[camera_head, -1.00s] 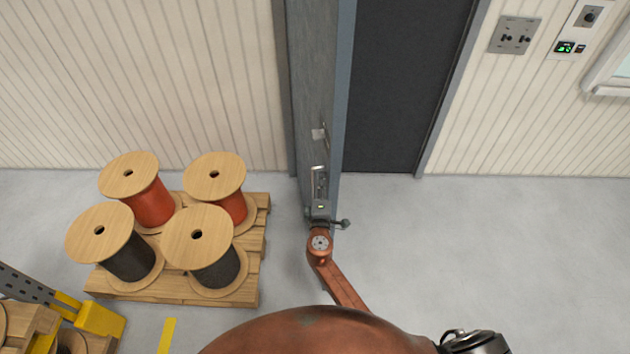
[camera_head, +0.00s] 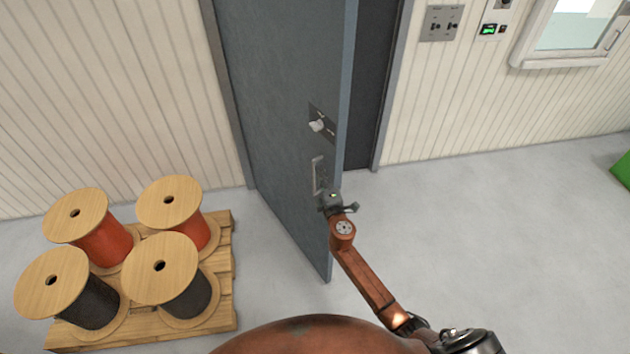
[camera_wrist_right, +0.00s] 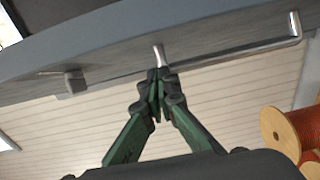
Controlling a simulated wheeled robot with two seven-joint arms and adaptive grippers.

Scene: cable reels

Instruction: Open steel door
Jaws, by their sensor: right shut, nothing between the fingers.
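The steel door (camera_head: 275,90) stands partly open in the head view, hinged at its left and swung out toward me, its free edge pointing my way. A lock plate with a knob (camera_head: 318,125) and a handle (camera_head: 319,175) are on its left face. My right gripper (camera_head: 335,200) is at the door's free edge near the handle, partly hidden by its wrist. In the right wrist view my right gripper (camera_wrist_right: 159,75) is shut and empty, its tips at one end of the metal bar handle (camera_wrist_right: 235,55). I cannot tell if they touch it. My left gripper is out of view.
The dark doorway (camera_head: 372,80) shows to the right of the door. A pallet (camera_head: 222,265) with several red and black cable reels (camera_head: 160,265) stands at the left. A control panel (camera_head: 440,23) and a window (camera_head: 575,30) are on the right wall.

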